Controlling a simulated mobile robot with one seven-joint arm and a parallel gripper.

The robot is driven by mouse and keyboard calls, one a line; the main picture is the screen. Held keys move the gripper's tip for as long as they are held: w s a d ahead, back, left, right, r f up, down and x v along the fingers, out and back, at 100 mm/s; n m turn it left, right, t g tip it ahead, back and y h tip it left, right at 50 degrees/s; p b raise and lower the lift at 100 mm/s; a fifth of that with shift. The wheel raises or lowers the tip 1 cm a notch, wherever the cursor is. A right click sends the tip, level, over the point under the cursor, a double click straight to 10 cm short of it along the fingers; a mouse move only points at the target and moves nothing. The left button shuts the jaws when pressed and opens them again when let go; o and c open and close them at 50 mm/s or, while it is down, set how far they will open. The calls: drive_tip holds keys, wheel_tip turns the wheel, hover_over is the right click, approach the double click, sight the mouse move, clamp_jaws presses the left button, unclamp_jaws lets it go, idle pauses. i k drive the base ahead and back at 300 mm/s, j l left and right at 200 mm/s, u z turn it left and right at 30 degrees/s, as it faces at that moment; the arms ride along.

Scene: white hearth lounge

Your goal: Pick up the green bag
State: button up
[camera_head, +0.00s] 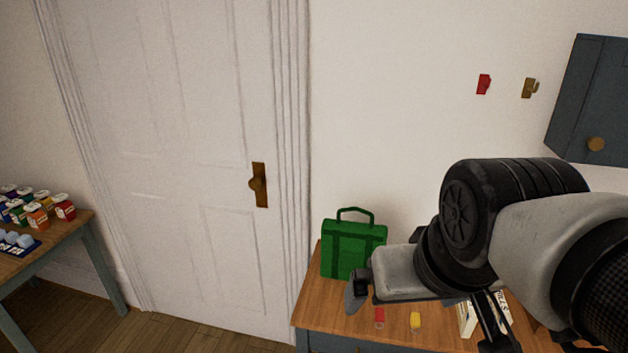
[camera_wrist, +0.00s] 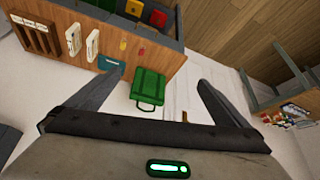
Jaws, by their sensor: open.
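The green bag (camera_head: 353,249) stands upright on the wooden table (camera_head: 312,300), against the wall right of the door, with its handle on top. It also shows in the wrist view (camera_wrist: 150,89), upside down, between my two fingers in the picture. My gripper (camera_wrist: 162,80) is open and empty, with its fingers spread wide. In the head view my gripper is in front of the bag's lower right part and hides a little of it. The bag looks apart from the fingers, but the exact distance is hard to tell.
A red piece (camera_head: 379,318) and a yellow piece (camera_head: 415,320) lie on the table near the bag. A white book-like item (camera_head: 467,318) stands farther right, partly behind my arm. A blue wall cabinet (camera_head: 590,100) hangs at upper right. Another table with several jars (camera_head: 64,207) is at left.

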sight(347, 246)
drive_tip(key=i+j+z, duration=0.55)
drive_tip(key=j, duration=0.25)
drive_tip(key=i, duration=0.1)
